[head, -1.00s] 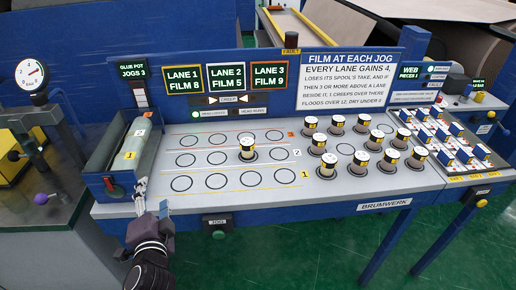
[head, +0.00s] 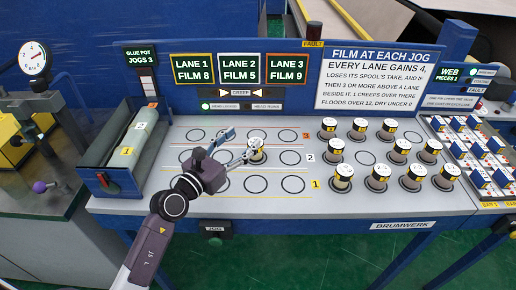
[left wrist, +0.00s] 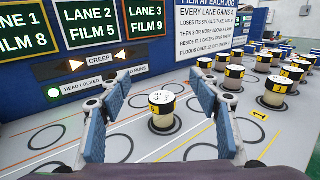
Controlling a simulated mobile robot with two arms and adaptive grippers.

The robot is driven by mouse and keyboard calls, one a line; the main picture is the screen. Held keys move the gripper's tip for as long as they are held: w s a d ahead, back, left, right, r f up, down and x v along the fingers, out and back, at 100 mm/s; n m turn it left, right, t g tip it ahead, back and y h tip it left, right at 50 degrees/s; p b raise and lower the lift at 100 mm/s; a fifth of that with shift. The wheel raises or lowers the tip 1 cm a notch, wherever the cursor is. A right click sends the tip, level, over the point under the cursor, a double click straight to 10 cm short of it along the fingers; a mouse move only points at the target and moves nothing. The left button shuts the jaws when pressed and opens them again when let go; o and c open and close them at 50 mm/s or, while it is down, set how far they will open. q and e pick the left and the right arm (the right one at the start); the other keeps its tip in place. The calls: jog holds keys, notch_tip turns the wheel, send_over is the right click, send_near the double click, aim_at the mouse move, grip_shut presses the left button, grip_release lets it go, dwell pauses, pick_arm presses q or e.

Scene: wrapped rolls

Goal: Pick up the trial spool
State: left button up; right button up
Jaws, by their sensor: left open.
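A lone spool (head: 256,150), white-topped with a black and yellow band, stands upright in a ring of the middle row on the left part of the grey deck (head: 150,205). I take it as the trial spool. It also shows in the left wrist view (left wrist: 162,110), centred beyond and between the fingers. My left gripper (head: 241,146) is open, with its blue-padded fingers just left of the spool in the head view. In the left wrist view the gripper (left wrist: 155,115) has clear space between each finger and the spool. My right gripper is not in view.
Several similar spools (head: 343,178) stand on the right part of the deck. Empty rings (head: 256,184) surround the lone spool. A blue panel with lane displays (head: 240,69) rises behind. A glue trough with a roller (head: 138,135) is at left, and a blue-and-white rack (head: 470,150) at right.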

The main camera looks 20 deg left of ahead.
pick_arm(q)
notch_tip(320, 180, down, 8)
jog(key=b, duration=0.3)
jog(key=shift+s+r, duration=0.1)
jog(key=shift+r, duration=0.1)
jog(key=shift+w+r, duration=0.4)
jog(key=shift+x, duration=0.8)
jog(key=x, duration=0.5)
jog(key=shift+w+d+f, duration=0.1)
jog(key=shift+d+f, duration=0.05)
jog(key=shift+f, duration=0.05)
jog(key=shift+r, duration=0.1)
jog(key=c, duration=1.4)
jog(key=shift+c, duration=0.2)
jog(key=shift+r, duration=0.15)
